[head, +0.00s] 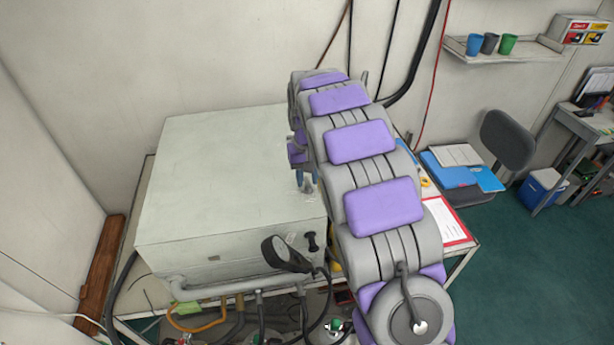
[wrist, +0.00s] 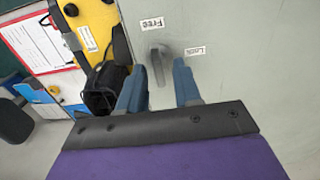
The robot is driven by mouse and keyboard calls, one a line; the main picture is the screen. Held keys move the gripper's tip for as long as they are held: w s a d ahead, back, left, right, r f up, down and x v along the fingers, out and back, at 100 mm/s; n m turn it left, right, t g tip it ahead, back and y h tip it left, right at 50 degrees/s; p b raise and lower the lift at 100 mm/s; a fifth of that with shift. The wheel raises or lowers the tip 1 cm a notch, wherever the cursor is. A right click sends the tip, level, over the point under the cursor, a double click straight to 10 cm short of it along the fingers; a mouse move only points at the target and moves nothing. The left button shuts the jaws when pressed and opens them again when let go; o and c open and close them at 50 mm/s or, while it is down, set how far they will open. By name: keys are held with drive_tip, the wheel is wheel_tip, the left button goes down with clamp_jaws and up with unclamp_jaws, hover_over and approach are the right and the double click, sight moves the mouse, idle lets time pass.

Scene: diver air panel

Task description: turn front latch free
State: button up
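The front latch (wrist: 158,68) is a small grey lever on the pale panel of the metal box (head: 220,170). In the wrist view it stands roughly upright, near a "Free" label (wrist: 152,23) above it and a "Lock" label (wrist: 198,52) to its right. My gripper (wrist: 159,70) is open, with one blue finger on each side of the lever and gaps visible. Whether the fingers reach around the lever in depth I cannot tell. In the head view my gripper (head: 304,180) is at the box's right side, partly behind my arm, and the latch is hidden.
The box rests on a table (head: 142,215). A black gauge (head: 285,254), pipe and hoses run along its front edge. A yellow item with a black part (wrist: 105,90) stands left of my fingers in the wrist view. A red-edged clipboard (head: 447,222) lies at right.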

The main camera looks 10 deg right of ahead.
sight(307, 182)
drive_tip(key=shift+s, duration=0.15)
wheel_tip(307, 182, up, 17)
drive_tip(key=shift+r, duration=0.15)
idle(0.6)
drive_tip(key=shift+g, duration=0.9)
drive_tip(key=s+f+b, duration=0.4)
drive_tip(key=s+f, duration=0.3)
drive_tip(key=s, duration=0.7)
drive_tip(key=s+f+b, duration=0.4)
drive_tip(key=s+f, duration=0.4)
drive_tip(key=s, duration=0.7)
drive_tip(key=s+f+b, duration=0.4)
drive_tip(key=s+f, duration=0.3)
drive_tip(key=s, duration=0.8)
drive_tip(key=shift+s+d+f, duration=0.2)
drive_tip(key=shift+s+f, duration=0.05)
drive_tip(key=shift+f, duration=0.1)
